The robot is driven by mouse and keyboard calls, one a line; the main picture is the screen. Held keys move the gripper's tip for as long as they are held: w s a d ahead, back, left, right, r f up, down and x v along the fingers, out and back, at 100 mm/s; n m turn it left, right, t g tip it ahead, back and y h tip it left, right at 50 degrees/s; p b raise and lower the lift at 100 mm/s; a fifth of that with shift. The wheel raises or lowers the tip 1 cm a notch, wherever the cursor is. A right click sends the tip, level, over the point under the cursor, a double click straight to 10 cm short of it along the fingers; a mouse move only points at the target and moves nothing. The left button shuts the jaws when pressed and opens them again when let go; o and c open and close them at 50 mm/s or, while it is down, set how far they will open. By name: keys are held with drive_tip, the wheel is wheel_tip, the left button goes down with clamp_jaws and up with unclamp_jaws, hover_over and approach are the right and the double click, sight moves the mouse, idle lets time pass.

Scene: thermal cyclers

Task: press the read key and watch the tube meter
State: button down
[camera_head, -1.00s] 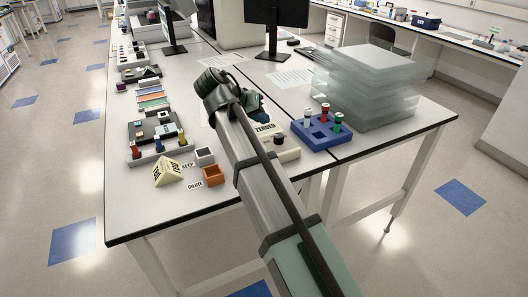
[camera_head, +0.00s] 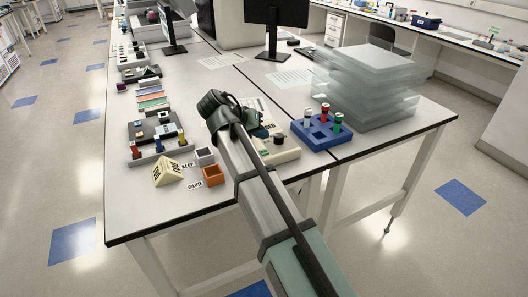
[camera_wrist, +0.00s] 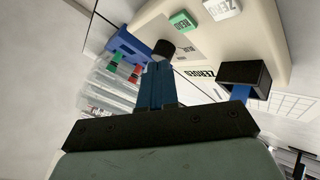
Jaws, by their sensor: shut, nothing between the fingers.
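A blue rack (camera_head: 326,142) with white-, red- and green-capped tubes stands right of the meter. Clear stacked trays (camera_head: 370,90) stand behind it. A grey bin (camera_head: 205,156), an orange bin (camera_head: 213,177) and a yellow sign (camera_head: 167,173) lie left.

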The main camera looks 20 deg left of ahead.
sight(261, 152)
drive_tip(key=shift+f, duration=1.6)
drive_tip(key=shift+f, duration=0.25)
idle(0.8)
drive_tip(key=shift+f, duration=0.2)
drive_tip(key=shift+f, duration=0.35)
idle(1.0)
drive_tip(key=shift+r, duration=0.8)
drive_tip(key=shift+r, duration=2.5)
